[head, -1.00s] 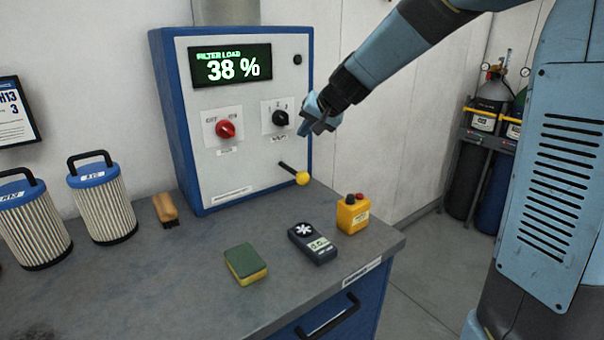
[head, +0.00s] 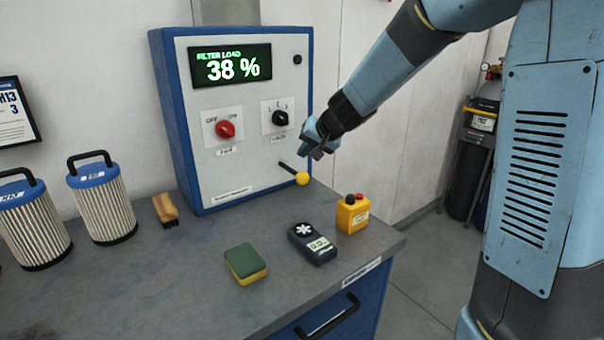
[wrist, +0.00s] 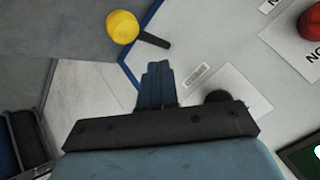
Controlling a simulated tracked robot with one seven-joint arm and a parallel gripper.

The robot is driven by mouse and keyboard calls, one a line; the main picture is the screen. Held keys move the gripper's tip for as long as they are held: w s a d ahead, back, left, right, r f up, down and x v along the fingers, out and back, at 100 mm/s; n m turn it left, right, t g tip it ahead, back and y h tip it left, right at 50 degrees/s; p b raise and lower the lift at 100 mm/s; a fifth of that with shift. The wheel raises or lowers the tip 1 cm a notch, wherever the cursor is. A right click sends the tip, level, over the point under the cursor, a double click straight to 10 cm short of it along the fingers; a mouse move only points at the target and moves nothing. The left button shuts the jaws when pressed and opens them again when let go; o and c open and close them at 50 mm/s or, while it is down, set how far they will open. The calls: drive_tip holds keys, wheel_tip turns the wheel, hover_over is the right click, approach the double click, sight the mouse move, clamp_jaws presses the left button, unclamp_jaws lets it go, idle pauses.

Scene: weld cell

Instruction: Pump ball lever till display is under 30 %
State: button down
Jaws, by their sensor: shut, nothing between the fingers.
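The ball lever, a black rod with a yellow ball (head: 302,178), sticks out of the lower right of the cabinet front, sloping slightly down. The display (head: 231,65) reads FILTER LOAD 38 % in white-green digits. My gripper (head: 318,155) is shut and empty, just above and to the right of the ball, apart from it. In the wrist view the yellow ball (wrist: 122,27) shows ahead and to the left of my closed fingers (wrist: 157,70).
A red knob (head: 225,129) and a black knob (head: 280,118) sit above the lever. On the bench are a yellow button box (head: 352,214), a dark handheld meter (head: 312,243), a sponge (head: 245,264), a brush (head: 165,209) and filter cartridges (head: 102,205). The bench surface below the lever is clear.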

sight(306, 175)
drive_tip(key=shift+f, duration=1.45)
drive_tip(key=shift+f, duration=2.6)
idle(4.0)
